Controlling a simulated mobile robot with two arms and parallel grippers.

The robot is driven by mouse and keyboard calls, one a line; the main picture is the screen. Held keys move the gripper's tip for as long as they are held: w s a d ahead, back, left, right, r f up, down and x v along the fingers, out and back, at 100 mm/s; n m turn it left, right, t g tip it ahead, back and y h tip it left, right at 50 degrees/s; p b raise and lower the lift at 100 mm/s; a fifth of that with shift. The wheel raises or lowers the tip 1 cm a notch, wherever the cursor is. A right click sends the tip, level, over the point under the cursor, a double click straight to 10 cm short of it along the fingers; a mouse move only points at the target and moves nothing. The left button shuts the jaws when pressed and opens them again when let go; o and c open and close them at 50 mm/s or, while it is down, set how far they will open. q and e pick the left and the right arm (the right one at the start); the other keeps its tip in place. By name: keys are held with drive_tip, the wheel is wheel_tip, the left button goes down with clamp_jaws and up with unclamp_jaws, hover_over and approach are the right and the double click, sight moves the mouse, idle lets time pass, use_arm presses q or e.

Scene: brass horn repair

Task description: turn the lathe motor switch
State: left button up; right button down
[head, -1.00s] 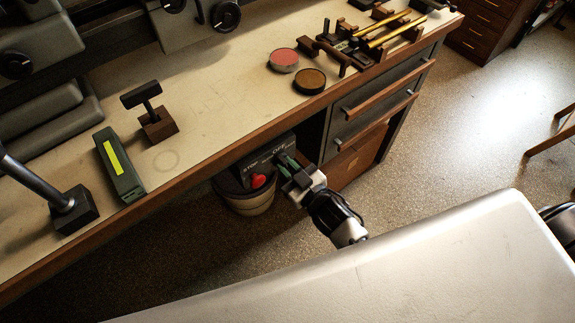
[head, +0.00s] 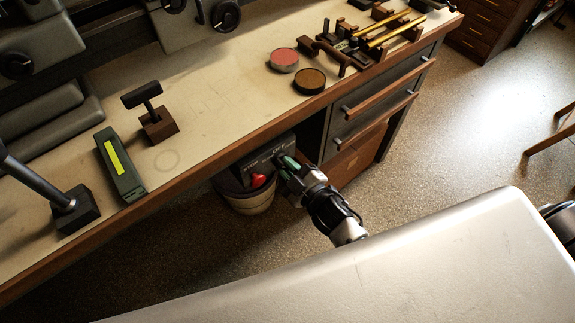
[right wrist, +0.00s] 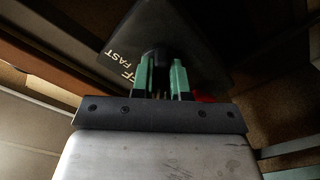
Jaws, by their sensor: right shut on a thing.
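The lathe motor switch box (head: 262,153) is a dark box under the front edge of the bench, with white lettering and a red button (head: 257,180). In the right wrist view the box (right wrist: 190,40) fills the upper middle, and part of its lettering, ending in "FAST", is readable. My right gripper (head: 286,162) is at the box face, its green fingers (right wrist: 161,78) shut on the dark switch knob (right wrist: 158,54). The fingers and the bench edge hide most of the knob in the head view. My left gripper is not in view.
The bench top (head: 215,100) above carries a green box with a yellow strip (head: 118,165), a T-handled tool on a wooden block (head: 157,122) and two round tins (head: 310,81). A bucket (head: 250,200) stands below the switch. Drawers (head: 375,105) are to the right.

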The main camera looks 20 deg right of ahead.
drive_tip(key=c, duration=1.1)
unclamp_jaws()
drive_tip(key=v, duration=1.1)
drive_tip(key=s+d+f+m+g+h+p, duration=0.2)
drive_tip(key=s+f+m+g, duration=0.15)
drive_tip(key=f, duration=0.65)
drive_tip(key=s+d+f+m+g+h+p, duration=0.1)
drive_tip(key=s+f+m+g+h+p, duration=0.2)
drive_tip(key=f, duration=0.7)
drive_tip(key=s+d+f+m+g, duration=0.1)
drive_tip(key=s+f+g, duration=0.2)
drive_tip(key=s, duration=0.4)
drive_tip(key=s+d+f+m+g+p, duration=0.1)
drive_tip(key=s+f+g, duration=0.2)
drive_tip(key=s, duration=0.4)
drive_tip(key=s+d+f+m+g+h+p, duration=0.1)
drive_tip(key=s+f+g, duration=0.2)
drive_tip(key=s+f, duration=0.2)
drive_tip(key=shift+s+d+f+g, duration=0.1)
drive_tip(key=shift+s+g, duration=0.05)
drive_tip(key=shift+s, duration=0.35)
drive_tip(key=shift+s+d+f+g, duration=0.1)
drive_tip(key=shift+s, duration=0.45)
